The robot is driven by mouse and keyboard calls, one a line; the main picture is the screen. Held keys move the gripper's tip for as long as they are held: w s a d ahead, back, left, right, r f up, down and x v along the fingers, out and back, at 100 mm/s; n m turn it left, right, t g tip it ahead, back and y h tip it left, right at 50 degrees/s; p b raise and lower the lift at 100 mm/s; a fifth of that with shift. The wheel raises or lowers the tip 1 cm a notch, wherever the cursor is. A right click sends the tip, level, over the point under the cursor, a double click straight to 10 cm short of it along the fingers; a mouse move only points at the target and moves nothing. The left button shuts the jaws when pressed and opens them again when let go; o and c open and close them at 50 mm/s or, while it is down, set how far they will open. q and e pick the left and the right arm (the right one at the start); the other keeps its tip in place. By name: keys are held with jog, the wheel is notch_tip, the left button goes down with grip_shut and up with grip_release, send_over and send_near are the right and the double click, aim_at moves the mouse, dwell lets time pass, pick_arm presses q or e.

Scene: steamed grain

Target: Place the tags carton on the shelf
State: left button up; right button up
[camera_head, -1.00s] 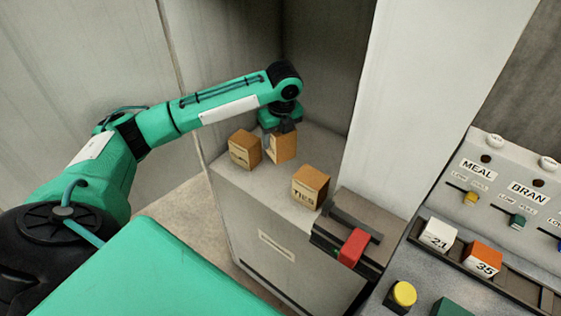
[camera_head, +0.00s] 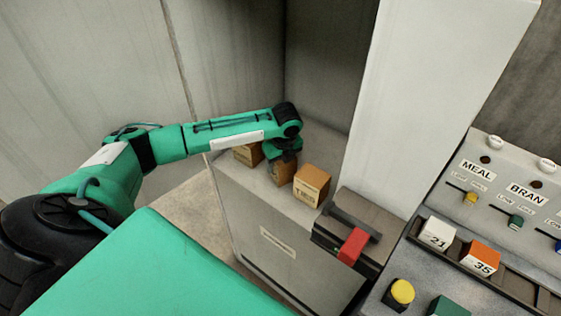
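A small brown carton (camera_head: 283,174) is under my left gripper (camera_head: 284,160), between two other cartons on the grey shelf top (camera_head: 262,205). Its label cannot be read, so I cannot tell from its print that it is the tags carton. The gripper points down and appears shut on this carton; the fingers are mostly hidden by the wrist. The carton is at or just above the shelf top; I cannot tell if it touches. My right gripper is not in view.
A brown carton (camera_head: 247,153) stands to the left, partly behind my arm. Another carton (camera_head: 311,185) with unclear dark lettering stands close on the right. A box with a red handle (camera_head: 353,246) and a control panel (camera_head: 510,190) lie further right. Tall pale walls rise behind.

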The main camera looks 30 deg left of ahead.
pick_arm(q)
jog(key=o, duration=1.2)
jog(key=shift+f, duration=0.1)
jog(key=r, duration=0.4)
jog(key=d+r+b, duration=0.1)
jog(key=r, duration=0.3)
jog(key=r+b, duration=0.1)
jog(key=r, duration=0.3)
jog(key=shift+s+d+r, duration=0.1)
jog(key=shift+s+d, duration=0.2)
jog(key=shift+s, duration=0.1)
jog(key=shift+s, duration=0.1)
